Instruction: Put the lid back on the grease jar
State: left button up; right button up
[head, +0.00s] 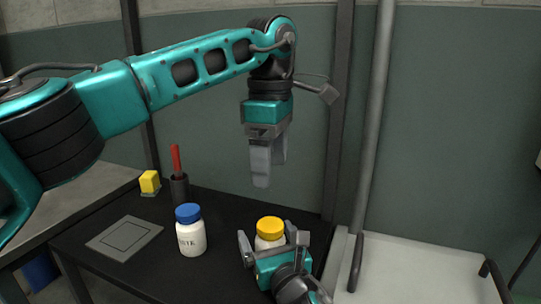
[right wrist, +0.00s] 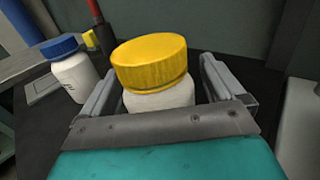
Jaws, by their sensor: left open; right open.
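A white jar (right wrist: 160,97) with a yellow lid (right wrist: 150,62) on its top stands on the black table. In the head view the yellow lid (head: 270,225) shows above my right gripper (head: 272,241), which hides much of the jar. My right gripper (right wrist: 160,75) is open, one finger on each side of this jar; I cannot tell whether they touch it. A second white jar (head: 191,238) with a blue lid (head: 188,213) stands to its left; its label is only partly readable. My left gripper (head: 266,165) is open and empty, pointing down above the table's back edge.
A grey outlined mat (head: 125,238) lies empty on the table's left. A red-handled tool (head: 175,160) stands in a dark holder (head: 179,188) at the back, beside a yellow block (head: 149,181). A pole (head: 372,130) and a pale surface (head: 415,275) are at the right.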

jog(key=p+v, duration=0.1)
jog(key=v, duration=1.1)
jog(key=shift+s+p, duration=0.25)
jog(key=shift+p, duration=0.05)
jog(key=shift+s, duration=0.1)
